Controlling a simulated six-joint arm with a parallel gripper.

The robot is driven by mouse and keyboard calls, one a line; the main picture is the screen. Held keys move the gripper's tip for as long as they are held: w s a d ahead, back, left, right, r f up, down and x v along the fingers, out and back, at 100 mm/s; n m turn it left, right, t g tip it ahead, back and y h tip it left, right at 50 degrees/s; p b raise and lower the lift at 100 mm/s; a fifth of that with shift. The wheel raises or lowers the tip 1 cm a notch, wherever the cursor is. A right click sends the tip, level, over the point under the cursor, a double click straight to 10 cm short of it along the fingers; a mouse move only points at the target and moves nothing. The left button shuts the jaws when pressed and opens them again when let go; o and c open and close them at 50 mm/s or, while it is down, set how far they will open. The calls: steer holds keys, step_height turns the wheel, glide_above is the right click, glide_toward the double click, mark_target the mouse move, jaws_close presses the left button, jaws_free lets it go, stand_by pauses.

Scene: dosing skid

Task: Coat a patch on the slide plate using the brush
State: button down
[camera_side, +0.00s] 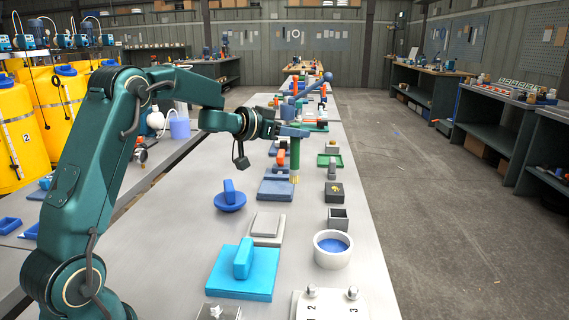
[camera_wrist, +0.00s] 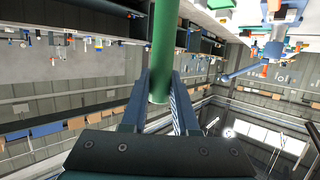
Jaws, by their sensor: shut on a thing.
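My gripper (camera_side: 292,131) is shut on the brush, whose green handle (camera_side: 295,152) stands upright between the fingers. The brush's yellowish bristles (camera_side: 295,179) point down, close to the right edge of a blue-grey plate (camera_side: 272,197) in the side view; I cannot tell whether they touch anything. In the wrist view the green handle (camera_wrist: 163,45) runs up between the two blue fingers of the gripper (camera_wrist: 160,95); the bristles are out of sight there. Several flat plates lie on the bench, and I cannot tell for certain which is the slide plate.
A white round pot with blue contents (camera_side: 333,260), a cyan block with a handle (camera_side: 240,285), a blue dish with a knob (camera_side: 230,205) and a small dark open box (camera_side: 338,224) stand nearer on the bench. Bare bench top (camera_side: 180,240) lies left of them.

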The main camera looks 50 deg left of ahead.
steer(key=shift+d, duration=0.1)
steer(key=shift+d+f, duration=0.2)
steer(key=shift+d, duration=0.1)
steer(key=d+f+n+g+h, duration=0.1)
steer(key=d+f+n+g, duration=0.1)
steer(key=d, duration=1)
steer(key=shift+d+g, duration=0.4)
step_height(320, 180, down, 6)
steer(key=shift+s+f, duration=0.15)
steer(key=shift+f, duration=0.55)
stand_by(2.2)
steer(key=shift+d, duration=0.1)
